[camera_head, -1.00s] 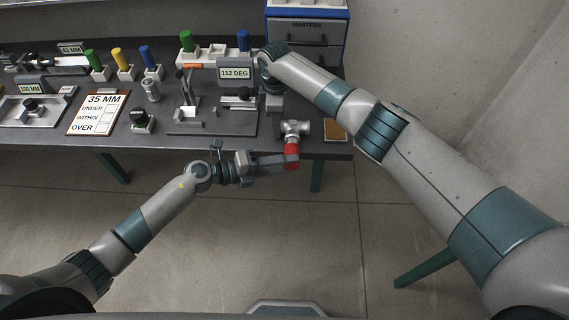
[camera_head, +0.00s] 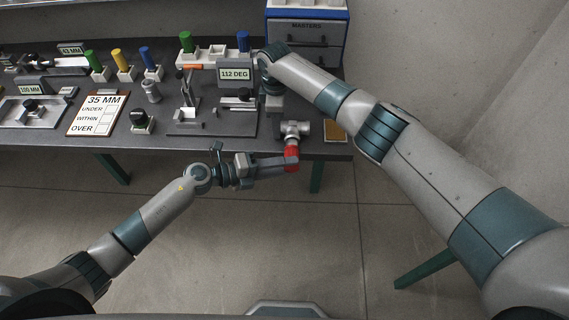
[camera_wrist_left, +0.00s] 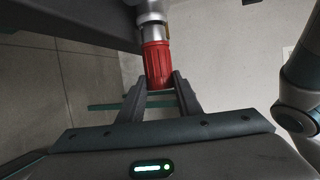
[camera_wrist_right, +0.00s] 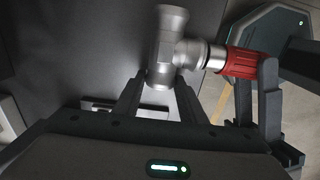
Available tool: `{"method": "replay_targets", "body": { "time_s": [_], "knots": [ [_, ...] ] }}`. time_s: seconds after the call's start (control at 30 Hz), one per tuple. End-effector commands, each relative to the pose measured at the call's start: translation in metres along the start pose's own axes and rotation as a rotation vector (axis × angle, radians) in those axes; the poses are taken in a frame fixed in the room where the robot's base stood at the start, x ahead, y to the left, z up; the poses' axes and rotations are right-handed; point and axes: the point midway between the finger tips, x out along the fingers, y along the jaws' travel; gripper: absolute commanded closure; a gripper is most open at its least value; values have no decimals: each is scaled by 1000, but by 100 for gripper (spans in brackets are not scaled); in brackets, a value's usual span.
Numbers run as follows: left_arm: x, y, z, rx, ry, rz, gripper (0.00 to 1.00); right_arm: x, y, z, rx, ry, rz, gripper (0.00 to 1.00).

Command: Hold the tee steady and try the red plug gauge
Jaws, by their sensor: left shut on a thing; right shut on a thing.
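The grey metal tee (camera_head: 293,130) is at the table's front edge, and shows close up in the right wrist view (camera_wrist_right: 166,45). My right gripper (camera_wrist_right: 158,88) is shut on the tee's body; its fingers are mostly hidden in the head view. The red plug gauge (camera_head: 291,154) points at the tee's side branch, its silver end (camera_wrist_right: 213,57) in line with and meeting the branch mouth. How deep it sits I cannot tell. My left gripper (camera_wrist_left: 160,84) is shut on the red handle (camera_wrist_left: 158,64), beyond the table edge.
Left of the tee stands a fixture with a "112 DEG" sign (camera_head: 235,73). A "35 MM" card (camera_head: 97,113) and several coloured plugs in holders lie farther left. A drawer cabinet (camera_head: 306,40) stands at the back. The floor in front of the table is clear.

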Motion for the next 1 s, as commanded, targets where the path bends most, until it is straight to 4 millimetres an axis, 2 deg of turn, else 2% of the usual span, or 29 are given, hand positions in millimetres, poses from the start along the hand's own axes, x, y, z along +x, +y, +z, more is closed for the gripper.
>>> {"method": "replay_targets", "body": {
  "time_s": [0.03, 0.57, 1.0],
  "knots": [
    [0, 1, -1, 0, 0, 0, 92, 4, -3, 1, 1, -3, -7, 100],
    [-2, 1, -5, 0, 1, 0, 92, 4, -2, 1, 1, -3, -7, 100],
    [-11, 1, -29, 1, 1, 1, 92, 4, -2, 1, 1, -3, -6, 100]
  ]
}}
